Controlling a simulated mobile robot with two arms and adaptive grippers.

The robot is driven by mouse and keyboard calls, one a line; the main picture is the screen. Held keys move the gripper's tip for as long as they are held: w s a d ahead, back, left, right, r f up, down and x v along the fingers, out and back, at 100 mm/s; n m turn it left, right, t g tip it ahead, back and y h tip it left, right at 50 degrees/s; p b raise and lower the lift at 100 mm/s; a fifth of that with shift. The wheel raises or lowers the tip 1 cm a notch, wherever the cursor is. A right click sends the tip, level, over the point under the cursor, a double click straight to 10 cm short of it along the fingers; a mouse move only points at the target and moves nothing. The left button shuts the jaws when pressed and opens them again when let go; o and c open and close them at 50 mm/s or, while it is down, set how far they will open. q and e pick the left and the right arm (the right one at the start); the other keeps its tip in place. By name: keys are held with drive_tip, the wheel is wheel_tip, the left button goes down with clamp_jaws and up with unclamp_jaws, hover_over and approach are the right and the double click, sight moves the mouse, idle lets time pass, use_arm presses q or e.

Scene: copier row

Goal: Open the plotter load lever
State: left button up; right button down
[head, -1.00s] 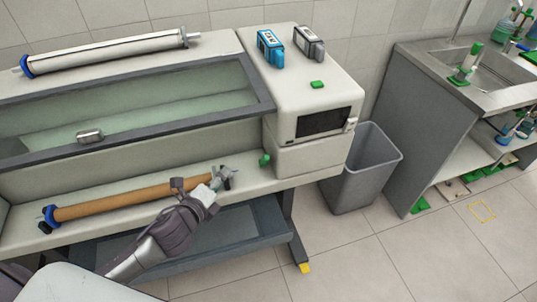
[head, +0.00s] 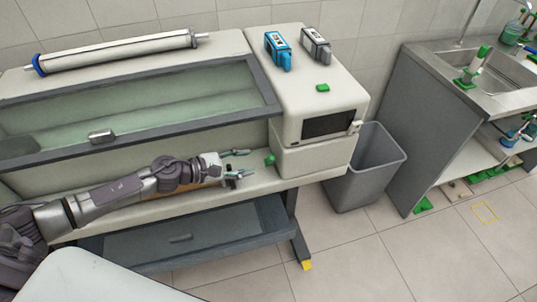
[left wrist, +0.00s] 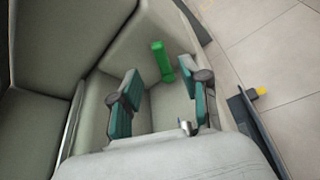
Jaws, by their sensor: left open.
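The plotter is the long grey-white machine with a dark-framed glass lid (head: 262,85). A small green lever (head: 269,160) sticks out at the front, under the right-hand end housing. My left gripper (head: 246,163) lies along the front ledge, pointing right, with its fingertips a short way left of the lever. In the left wrist view the green lever (left wrist: 162,62) stands ahead of and between the two teal-padded fingers (left wrist: 161,88). The fingers are apart with nothing between them, and do not appear to touch the lever. My right gripper is not in view.
A grey bin (head: 365,170) stands beside the plotter. A sink counter (head: 440,90) is at right. My left arm mostly hides the brown roll.

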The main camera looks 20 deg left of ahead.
sight(269, 159)
use_arm(q)
drive_tip(key=p+x, duration=0.1)
drive_tip(key=x, duration=0.7)
drive_tip(key=shift+w+d+f+p, duration=0.1)
drive_tip(key=shift+w+d+p, duration=0.1)
drive_tip(key=shift+p, duration=0.1)
clamp_jaws()
